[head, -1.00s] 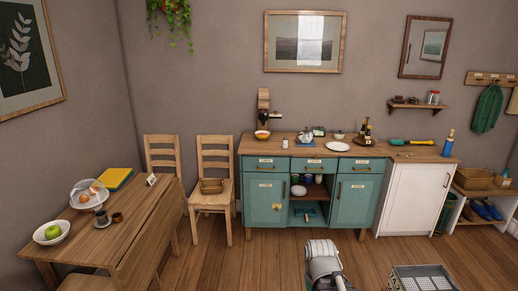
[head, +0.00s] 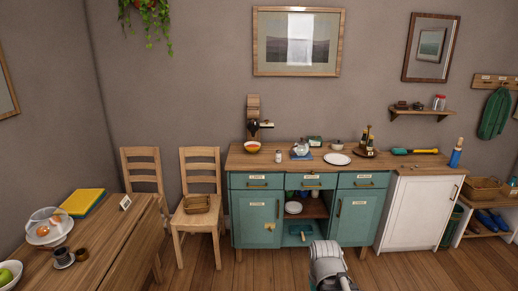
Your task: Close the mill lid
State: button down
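What looks like the mill (head: 255,122) is fixed to the wall above the left end of the wooden counter, a tan wooden body with a dark part sticking out to the right. It is small in the head view, and I cannot tell its lid from the rest or whether the lid is open. A colourful bowl (head: 252,147) sits on the counter below it. Part of my grey-white arm shows at the bottom centre, well in front of the counter. My gripper's fingers do not show.
The teal cabinet (head: 257,220) has an open middle shelf. A kettle-like pot, a white plate (head: 337,159) and a bottle tray (head: 365,150) stand on the counter. Two chairs (head: 200,190) and a table (head: 105,240) are at left. The floor before the cabinet is clear.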

aim_at(254, 100)
jog(key=u, duration=0.2)
jog(key=i, duration=1.55)
jog(key=u, duration=0.3)
jog(key=i, duration=2.1)
jog(key=u, duration=0.05)
